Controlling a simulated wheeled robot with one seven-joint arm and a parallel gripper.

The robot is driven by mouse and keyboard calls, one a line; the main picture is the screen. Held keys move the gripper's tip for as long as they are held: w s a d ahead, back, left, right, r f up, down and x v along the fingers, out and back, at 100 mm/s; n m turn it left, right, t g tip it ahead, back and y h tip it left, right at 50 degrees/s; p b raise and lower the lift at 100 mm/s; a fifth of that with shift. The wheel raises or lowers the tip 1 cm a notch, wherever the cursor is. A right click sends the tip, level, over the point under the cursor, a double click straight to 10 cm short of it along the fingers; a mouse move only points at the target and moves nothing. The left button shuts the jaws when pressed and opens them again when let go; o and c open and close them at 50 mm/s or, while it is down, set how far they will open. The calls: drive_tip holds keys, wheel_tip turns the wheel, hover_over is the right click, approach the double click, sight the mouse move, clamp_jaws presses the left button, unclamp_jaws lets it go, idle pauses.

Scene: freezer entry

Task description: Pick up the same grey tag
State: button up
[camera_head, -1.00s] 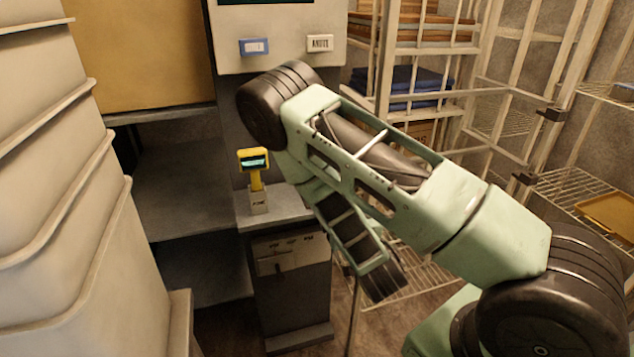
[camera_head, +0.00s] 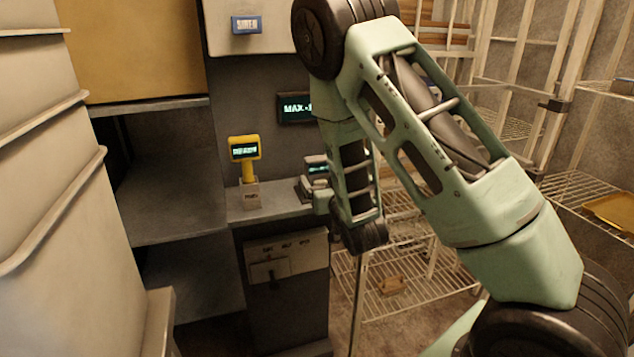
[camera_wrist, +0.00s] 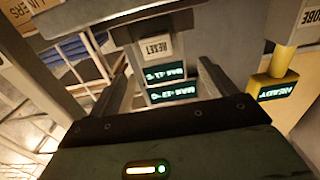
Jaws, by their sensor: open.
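The grey tag (camera_head: 317,168), a small grey device with a lit screen, stands on the grey counter (camera_head: 240,212) beneath a wall display. My gripper (camera_head: 322,200) is at its right, partly hidden by my arm. In the wrist view, which looks upside down, my open gripper (camera_wrist: 162,85) has one finger on each side of the tag's lit screen (camera_wrist: 165,73). A "RESET" label (camera_wrist: 155,47) shows just above that screen. I cannot tell whether the fingers touch the tag.
A yellow device (camera_head: 244,150) with a lit screen stands in a holder left of the tag; it also shows in the wrist view (camera_wrist: 270,90). The wall display (camera_head: 295,107) is close behind.

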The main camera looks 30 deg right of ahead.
sight(315, 168)
drive_tip(key=shift+f+p+x, duration=0.1)
drive_tip(key=shift+p+x, duration=0.5)
drive_tip(key=shift+x, duration=1.35)
drive_tip(key=shift+f+p+x, duration=0.15)
drive_tip(key=shift+p+x, duration=0.45)
drive_tip(key=shift+x, duration=1.3)
drive_tip(key=shift+a, duration=0.1)
drive_tip(key=c, duration=1.2)
